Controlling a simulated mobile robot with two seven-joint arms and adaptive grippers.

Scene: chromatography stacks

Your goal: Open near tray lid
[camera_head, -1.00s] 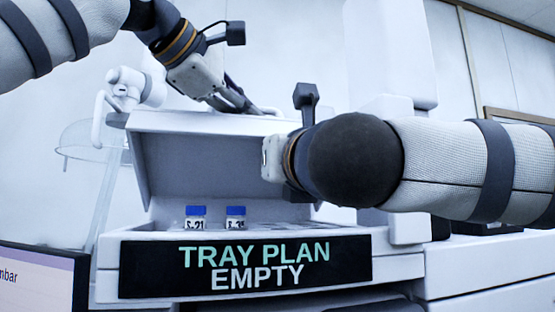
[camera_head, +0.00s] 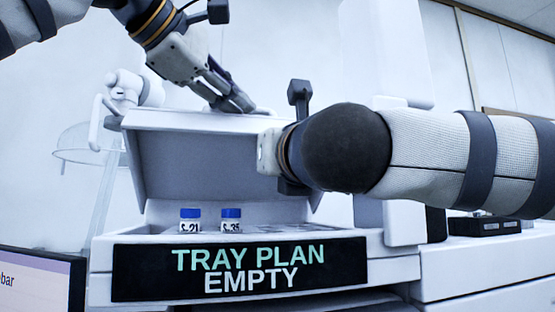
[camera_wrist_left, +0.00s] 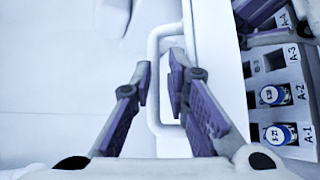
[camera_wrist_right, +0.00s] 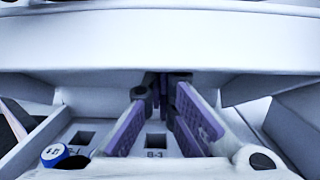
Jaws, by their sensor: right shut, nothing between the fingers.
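The near tray lid (camera_head: 215,160) is raised and tilted up over the tray, with its grey underside facing the front. My left gripper (camera_head: 243,104) is at the lid's top edge. In the left wrist view its fingers (camera_wrist_left: 160,85) are apart, with a bar of the white lid handle (camera_wrist_left: 168,28) showing in the gap; I cannot tell whether they touch it. My right gripper is mostly hidden behind its own arm in the head view. In the right wrist view its fingertips (camera_wrist_right: 160,83) are together, beneath the lid (camera_wrist_right: 160,45). Contact with the lid is unclear.
Two blue-capped vials (camera_head: 190,221) (camera_head: 231,221) stand in the tray behind the sign reading TRAY PLAN EMPTY (camera_head: 240,270). Empty sockets show beside my right fingers. A screen (camera_head: 35,290) is at lower left. A white column (camera_head: 385,110) rises behind my right arm.

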